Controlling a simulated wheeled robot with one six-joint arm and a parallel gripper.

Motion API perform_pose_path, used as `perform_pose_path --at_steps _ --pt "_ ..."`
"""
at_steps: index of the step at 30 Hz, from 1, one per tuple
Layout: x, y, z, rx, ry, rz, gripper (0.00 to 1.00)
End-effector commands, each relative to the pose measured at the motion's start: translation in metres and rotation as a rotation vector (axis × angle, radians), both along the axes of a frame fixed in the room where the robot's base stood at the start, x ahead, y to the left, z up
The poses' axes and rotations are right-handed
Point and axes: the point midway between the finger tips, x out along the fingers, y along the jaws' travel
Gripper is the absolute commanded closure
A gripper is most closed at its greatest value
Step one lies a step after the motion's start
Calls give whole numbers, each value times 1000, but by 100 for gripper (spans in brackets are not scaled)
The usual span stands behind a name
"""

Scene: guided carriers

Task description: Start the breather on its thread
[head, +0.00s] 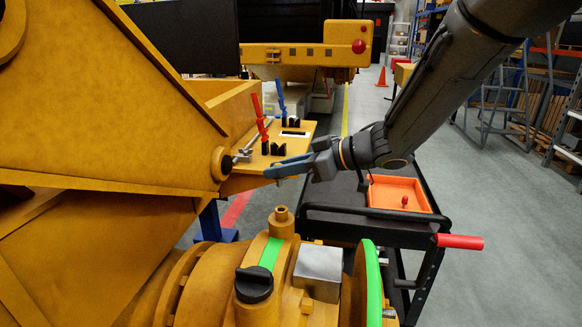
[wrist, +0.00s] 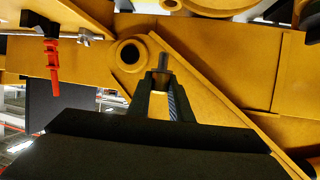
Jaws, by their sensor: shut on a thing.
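My gripper (head: 278,173) is at the middle of the head view, raised in front of the yellow plate with the clamps. In the wrist view its fingers (wrist: 161,82) are shut on a small grey cylindrical piece (wrist: 163,62) that sticks out past the tips. It may be the breather; its far end is too small to make out. A yellow upright port (head: 282,214) with an open top stands on the housing below my gripper, clear of it. In the wrist view a round yellow boss with a dark bore (wrist: 130,53) lies left of the fingertips.
A red-handled clamp (head: 258,117) and a blue one (head: 281,100) stand on the plate. A black cap (head: 254,284) and a grey block (head: 318,270) sit on the housing. A black cart (head: 340,226) carries an orange tray (head: 428,200) holding a small red part (head: 404,201).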

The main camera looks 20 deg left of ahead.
Motion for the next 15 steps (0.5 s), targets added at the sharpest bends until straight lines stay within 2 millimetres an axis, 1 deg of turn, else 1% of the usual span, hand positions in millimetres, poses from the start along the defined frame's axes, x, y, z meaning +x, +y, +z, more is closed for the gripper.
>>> perform_pose_path --at_steps 12,15 --pt "1 -6 2 -2 1 -6 100" --pt "2 -5 -10 -2 1 -5 100"
